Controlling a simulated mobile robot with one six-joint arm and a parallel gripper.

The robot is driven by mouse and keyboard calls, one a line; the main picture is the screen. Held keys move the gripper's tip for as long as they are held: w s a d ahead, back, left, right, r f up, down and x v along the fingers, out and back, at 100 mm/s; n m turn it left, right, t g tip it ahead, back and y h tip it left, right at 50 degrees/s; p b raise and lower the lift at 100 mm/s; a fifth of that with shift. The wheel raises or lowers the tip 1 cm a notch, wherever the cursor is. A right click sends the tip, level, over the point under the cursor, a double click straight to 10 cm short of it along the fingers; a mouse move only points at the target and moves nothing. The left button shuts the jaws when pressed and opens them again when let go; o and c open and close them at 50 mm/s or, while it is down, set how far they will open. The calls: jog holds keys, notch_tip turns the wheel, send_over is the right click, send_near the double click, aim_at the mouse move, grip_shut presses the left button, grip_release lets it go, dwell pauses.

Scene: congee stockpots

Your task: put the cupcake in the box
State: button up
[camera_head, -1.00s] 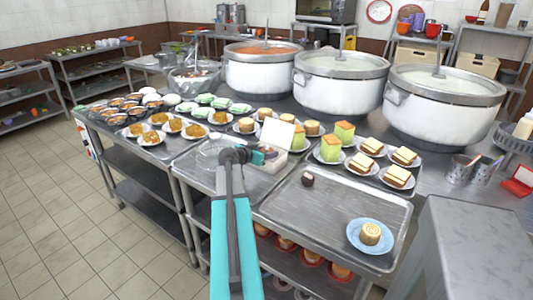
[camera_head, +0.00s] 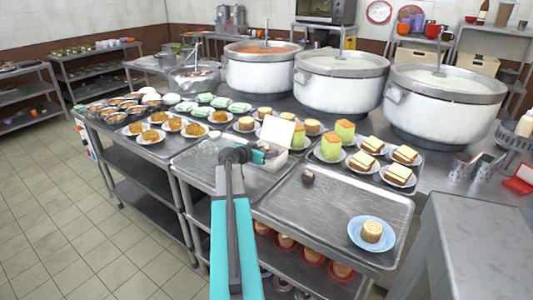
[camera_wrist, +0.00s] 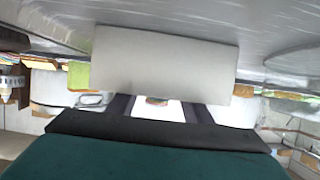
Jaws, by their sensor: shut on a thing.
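The white box (camera_head: 297,154) stands open on the metal counter at centre, its lid (camera_head: 277,131) raised. My gripper (camera_head: 262,155) is at the box's left side, over or just inside its opening; the exact depth is unclear. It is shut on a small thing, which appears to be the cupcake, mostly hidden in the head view. In the wrist view, a small brownish and green patch (camera_wrist: 157,101) shows between the dark fingers. A pale flat panel, seemingly the box lid (camera_wrist: 165,60), fills the middle of that view.
Plated cakes (camera_head: 345,131) stand behind the box. Large pots (camera_head: 340,85) line the back. The right tray's middle is mostly clear.

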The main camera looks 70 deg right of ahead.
jog(key=o, duration=1.1)
jog(key=shift+f, duration=0.4)
jog(key=shift+c, duration=0.2)
jog(key=shift+r, duration=0.2)
jog(key=r+p, duration=0.1)
jog(key=p, duration=0.1)
jog(key=shift+r+p, duration=0.2)
jog(key=shift+p, duration=0.1)
jog(key=b+v, duration=0.2)
jog(key=v, duration=1)
